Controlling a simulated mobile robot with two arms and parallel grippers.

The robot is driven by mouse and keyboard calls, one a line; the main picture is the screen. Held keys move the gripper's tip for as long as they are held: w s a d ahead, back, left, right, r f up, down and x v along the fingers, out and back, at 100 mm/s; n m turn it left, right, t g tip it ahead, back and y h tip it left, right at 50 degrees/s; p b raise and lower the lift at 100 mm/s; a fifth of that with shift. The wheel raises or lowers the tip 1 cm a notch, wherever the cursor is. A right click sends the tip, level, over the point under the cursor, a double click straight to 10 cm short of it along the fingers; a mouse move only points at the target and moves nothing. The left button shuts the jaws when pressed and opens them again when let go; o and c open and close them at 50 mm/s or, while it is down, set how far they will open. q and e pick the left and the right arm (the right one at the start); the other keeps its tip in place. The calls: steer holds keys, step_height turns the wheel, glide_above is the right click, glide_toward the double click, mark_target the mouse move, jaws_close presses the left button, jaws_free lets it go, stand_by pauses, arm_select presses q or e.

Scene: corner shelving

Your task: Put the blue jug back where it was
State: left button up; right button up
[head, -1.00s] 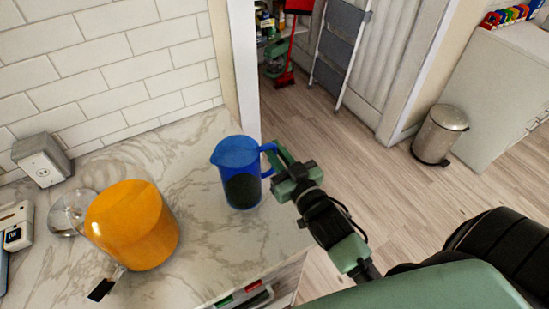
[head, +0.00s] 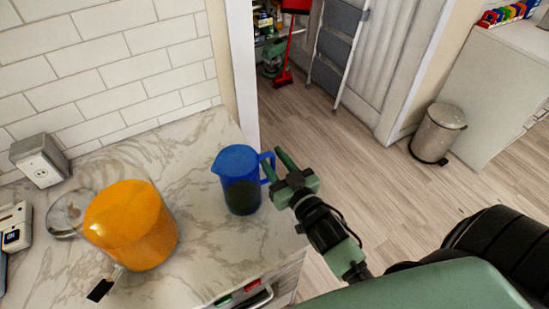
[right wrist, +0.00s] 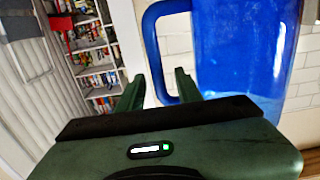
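The blue jug (head: 238,182) stands upright on the marble counter (head: 195,235), near its right edge. It is translucent, dark in its lower part, and its handle faces right. My right gripper (head: 279,169) is at the handle, with its fingers apart. In the right wrist view the jug (right wrist: 245,50) fills the right side. There my open gripper (right wrist: 160,88) has one finger on each side of the handle's lower part; I cannot tell whether either finger touches it. My left gripper is not in view.
A large orange container (head: 135,225) stands on the counter left of the jug, with a glass piece (head: 68,215) beside it. A grey box (head: 38,160) is near the tiled wall. Right of the counter are open floor and a metal bin (head: 437,134).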

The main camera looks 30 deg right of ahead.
steer(key=shift+r, duration=0.15)
steer(key=s+b, duration=0.3)
steer(key=s, duration=0.9)
steer(key=shift+d, duration=0.15)
